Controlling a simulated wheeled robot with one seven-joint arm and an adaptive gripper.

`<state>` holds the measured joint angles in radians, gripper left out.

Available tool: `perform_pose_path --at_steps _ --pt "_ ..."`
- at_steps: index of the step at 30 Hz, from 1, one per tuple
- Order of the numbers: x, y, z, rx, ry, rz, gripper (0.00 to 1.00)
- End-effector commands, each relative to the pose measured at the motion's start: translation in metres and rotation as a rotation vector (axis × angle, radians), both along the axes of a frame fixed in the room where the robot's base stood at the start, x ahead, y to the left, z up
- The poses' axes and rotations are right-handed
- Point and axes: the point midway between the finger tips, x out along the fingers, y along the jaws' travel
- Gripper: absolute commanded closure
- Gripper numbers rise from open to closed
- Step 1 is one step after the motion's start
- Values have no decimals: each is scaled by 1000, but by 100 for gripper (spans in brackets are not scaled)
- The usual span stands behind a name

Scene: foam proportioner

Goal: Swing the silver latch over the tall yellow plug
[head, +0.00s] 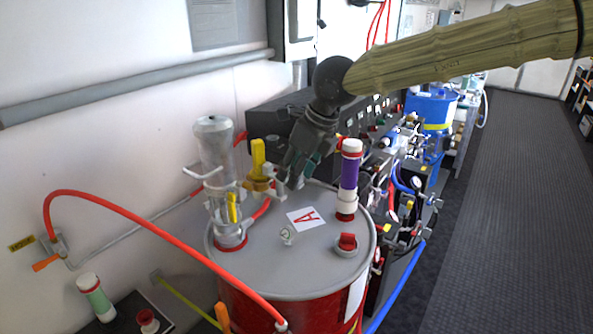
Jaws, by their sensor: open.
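A tall yellow piece, apparently the yellow plug (258,153), stands upright on a brassy fitting at the back left of the red drum's grey lid. Small silvery metal parts (279,188) sit just right of its base. One may be the silver latch, but I cannot make out its shape or position. My gripper (293,176) is dark and points down, just right of the yellow plug and close above these parts. Its jaws are open. I cannot tell whether a finger touches metal. My fingers hide part of the fitting.
The drum lid (265,265) bears a silver pump cylinder (215,150), a purple-and-white tube (350,175), and a red cap (347,243). A red hose (130,218) arcs at left. A crowded equipment bench (400,190) stands behind right; the floor aisle (505,190) is clear.

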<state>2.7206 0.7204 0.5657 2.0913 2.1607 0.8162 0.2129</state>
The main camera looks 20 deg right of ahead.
Motion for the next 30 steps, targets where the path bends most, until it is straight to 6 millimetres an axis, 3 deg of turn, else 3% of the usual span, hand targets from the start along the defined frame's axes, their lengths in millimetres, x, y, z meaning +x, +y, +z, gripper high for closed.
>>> perform_pose_path --at_steps 18,24,30 --pt "-29 -22 90 1 -3 0 57" --pt "-34 -26 105 2 -1 -1 57" --pt "-36 -27 108 2 0 -1 57"
